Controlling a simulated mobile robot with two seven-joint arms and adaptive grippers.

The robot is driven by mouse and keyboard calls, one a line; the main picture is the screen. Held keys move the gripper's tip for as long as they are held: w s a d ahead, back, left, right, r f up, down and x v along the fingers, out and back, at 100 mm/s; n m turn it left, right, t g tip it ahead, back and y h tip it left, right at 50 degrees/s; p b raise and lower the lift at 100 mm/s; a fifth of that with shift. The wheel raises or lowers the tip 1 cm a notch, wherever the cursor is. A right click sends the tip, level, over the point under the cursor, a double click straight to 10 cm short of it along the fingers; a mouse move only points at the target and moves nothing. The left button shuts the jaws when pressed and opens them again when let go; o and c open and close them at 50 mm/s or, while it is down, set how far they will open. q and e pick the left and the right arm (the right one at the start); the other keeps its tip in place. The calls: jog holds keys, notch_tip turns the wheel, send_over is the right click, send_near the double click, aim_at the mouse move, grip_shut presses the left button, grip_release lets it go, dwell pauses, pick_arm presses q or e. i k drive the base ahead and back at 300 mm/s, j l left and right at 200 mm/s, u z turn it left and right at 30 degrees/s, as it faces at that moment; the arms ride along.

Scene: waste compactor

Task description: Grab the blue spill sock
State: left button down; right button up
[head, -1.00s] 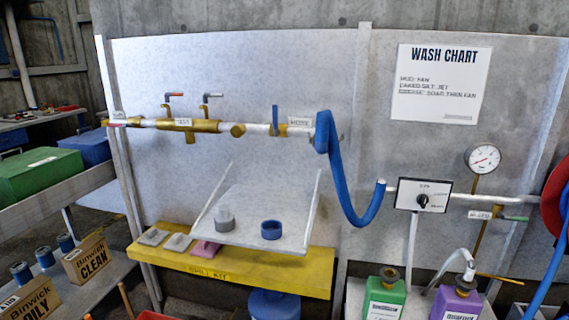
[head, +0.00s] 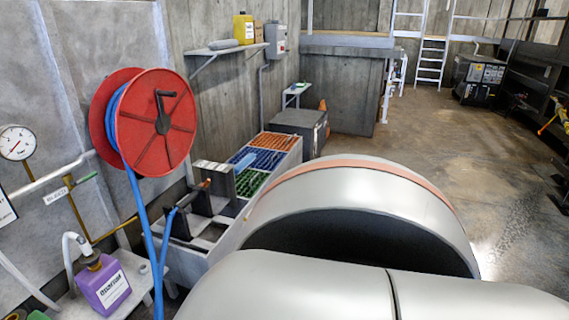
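I cannot make out the blue spill sock for certain in the head view. A small light-blue elongated object (head: 245,163) lies at the blue section of a colored bin; I cannot tell whether it is the sock. Neither my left gripper nor my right gripper is in view. Large pale-grey rounded surfaces block the lower middle and right.
A red hose reel (head: 146,122) with blue hose is on the left wall. A purple jug (head: 103,285) stands at lower left. A wall shelf (head: 228,49) holds a yellow jug (head: 243,29). Open floor (head: 450,140) extends behind at right, toward a ladder (head: 432,62).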

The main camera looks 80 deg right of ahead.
aim_at(239, 168)
jog(key=z, duration=2.2)
jog(key=i+l+z, duration=0.45)
jog(key=i, duration=0.3)
jog(key=i+l+z, duration=0.35)
jog(key=i+z, duration=0.15)
jog(key=i, duration=0.35)
jog(key=i+u, duration=0.15)
jog(key=i, duration=0.55)
jog(key=i+l+u, duration=0.2)
jog(key=i, duration=0.5)
jog(key=i+j+u, duration=0.1)
jog(key=i+u, duration=0.9)
jog(key=u, duration=0.15)
jog(key=i+u, duration=0.3)
jog(key=i+l, duration=0.05)
